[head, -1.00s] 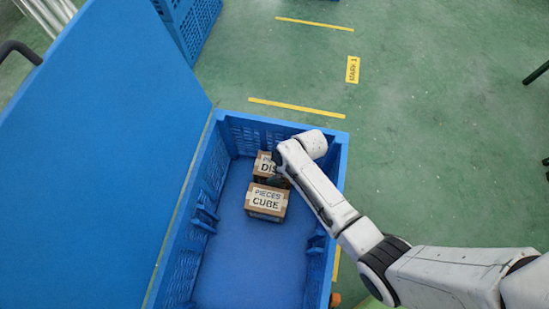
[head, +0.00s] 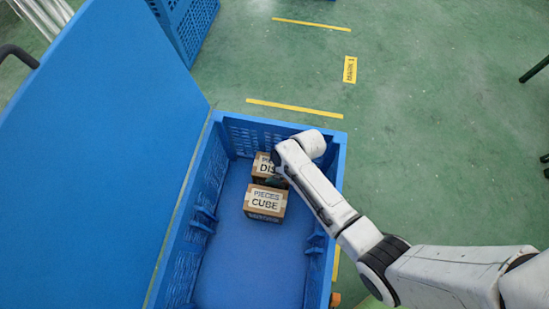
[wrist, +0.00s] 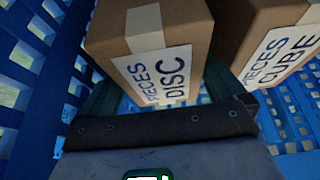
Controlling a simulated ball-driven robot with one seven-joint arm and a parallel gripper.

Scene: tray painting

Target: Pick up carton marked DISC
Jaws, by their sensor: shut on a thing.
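The carton marked DISC (head: 264,167) is a brown box with a white label, at the far end inside the blue crate (head: 160,285). My arm partly hides it in the head view. In the wrist view the DISC carton (wrist: 150,50) fills the upper middle. My gripper (wrist: 158,98) has its dark fingers on either side of this carton and is shut on it. In the head view the gripper's fingers are mostly hidden behind my arm. Whether the carton is off the crate floor cannot be told.
The carton marked CUBE (head: 265,203) stands just in front of the DISC carton, close to the gripper in the wrist view (wrist: 275,50). Crate walls rise close around. A large blue panel (head: 95,150) stands at the left. The near crate floor is clear.

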